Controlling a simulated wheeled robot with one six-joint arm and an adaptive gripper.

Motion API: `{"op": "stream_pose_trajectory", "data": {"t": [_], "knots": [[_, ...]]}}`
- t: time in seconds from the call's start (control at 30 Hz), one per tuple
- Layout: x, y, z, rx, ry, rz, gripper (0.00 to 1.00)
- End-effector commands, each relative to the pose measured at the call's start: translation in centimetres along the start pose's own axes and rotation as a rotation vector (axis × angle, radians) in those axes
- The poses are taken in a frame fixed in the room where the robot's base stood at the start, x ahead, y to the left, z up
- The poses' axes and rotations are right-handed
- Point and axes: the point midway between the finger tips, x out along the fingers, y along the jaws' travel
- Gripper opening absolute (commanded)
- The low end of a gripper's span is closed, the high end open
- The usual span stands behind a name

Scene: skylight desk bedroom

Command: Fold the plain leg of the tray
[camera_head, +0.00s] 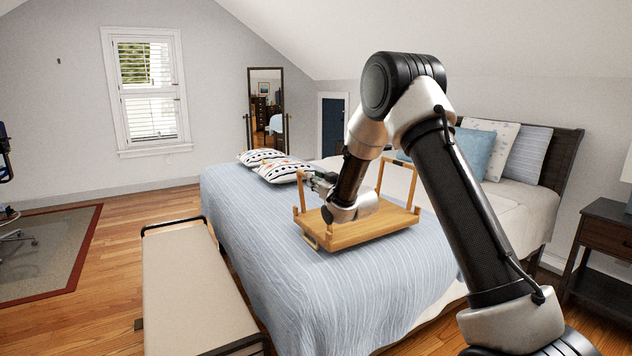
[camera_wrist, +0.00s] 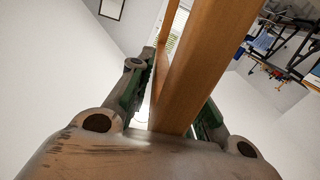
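The wooden tray (camera_head: 375,232) rests on the bed with legs standing up from it. A leg frame (camera_head: 411,186) stands upright at its far right, partly hidden by my arm. At its left end, a wooden post (camera_head: 300,190) stands beside my gripper (camera_head: 319,181). In the wrist view, a wide wooden bar (camera_wrist: 205,65) runs between the two fingers of my gripper (camera_wrist: 165,85). A light gap shows between the left finger and the wood, so the fingers look open around it. The right finger is partly hidden behind the bar. I cannot tell which leg is plain.
The bed (camera_head: 262,220) has a blue striped cover, with patterned pillows (camera_head: 277,170) behind the tray. A bench (camera_head: 195,290) stands along the bed's left side. A dark nightstand (camera_head: 606,235) is at the right. Open wood floor lies left of the bench.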

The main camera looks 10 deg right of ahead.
Motion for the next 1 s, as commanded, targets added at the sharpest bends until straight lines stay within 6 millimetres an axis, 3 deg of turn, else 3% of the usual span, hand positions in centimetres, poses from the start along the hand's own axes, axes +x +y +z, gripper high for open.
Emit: {"op": "stream_pose_trajectory", "data": {"t": [0.07,0.53,0.77,1.0], "knots": [[0.0,0.0,0.0,0.0,0.0,0.0,0.0],[0.0,0.9,0.0,0.041,0.0,0.001,0.0],[-0.1,3.4,0.3,0.174,0.0,0.001,0.0],[-0.1,7.2,1.5,0.392,0.0,-0.001,0.0]]}}
